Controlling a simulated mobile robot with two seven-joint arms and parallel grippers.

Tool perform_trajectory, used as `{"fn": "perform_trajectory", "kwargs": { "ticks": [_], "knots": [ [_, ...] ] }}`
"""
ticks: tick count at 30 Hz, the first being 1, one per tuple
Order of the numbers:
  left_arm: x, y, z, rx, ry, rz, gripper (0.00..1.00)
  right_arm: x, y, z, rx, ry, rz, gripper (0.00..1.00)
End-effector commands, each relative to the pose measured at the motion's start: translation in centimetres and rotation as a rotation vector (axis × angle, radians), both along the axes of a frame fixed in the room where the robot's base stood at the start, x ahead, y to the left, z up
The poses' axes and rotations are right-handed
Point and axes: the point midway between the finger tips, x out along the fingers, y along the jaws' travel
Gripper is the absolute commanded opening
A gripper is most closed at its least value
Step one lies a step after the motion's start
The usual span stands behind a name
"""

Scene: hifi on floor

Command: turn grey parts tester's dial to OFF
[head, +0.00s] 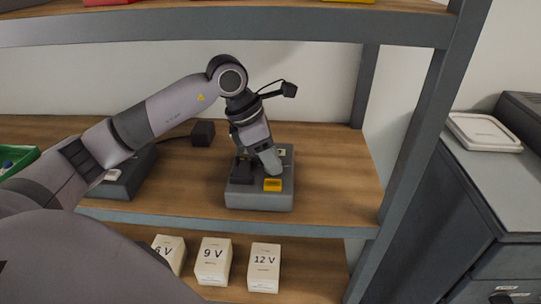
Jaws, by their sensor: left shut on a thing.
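The grey parts tester (260,200) sits on the wooden shelf, right of the middle. It has a yellow part (272,185) on its front top and a black part at the left of its top. My left gripper (265,172) points down onto the tester's top, shut on what seems to be its dial. The fingers cover the dial, so its pointer and the OFF mark cannot be read. My right gripper is not in view.
A dark box (125,180) with a cable to a black block (203,133) stands to the left, partly behind my arm. White 6 V, 9 V (213,262) and 12 V (264,268) boxes stand on the lower shelf. A grey upright (415,130) bounds the right; an upper shelf hangs above.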

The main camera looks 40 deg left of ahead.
Motion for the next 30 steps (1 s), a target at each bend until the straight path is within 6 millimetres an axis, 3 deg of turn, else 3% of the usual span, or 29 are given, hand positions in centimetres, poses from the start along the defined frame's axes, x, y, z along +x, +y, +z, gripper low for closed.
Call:
{"fn": "perform_trajectory", "kwargs": {
  "ticks": [30],
  "knots": [
    [-0.1, -0.3, 0.0, 0.001, -0.001, 0.690, 0.07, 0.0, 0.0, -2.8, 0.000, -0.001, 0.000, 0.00]
  ]
}}
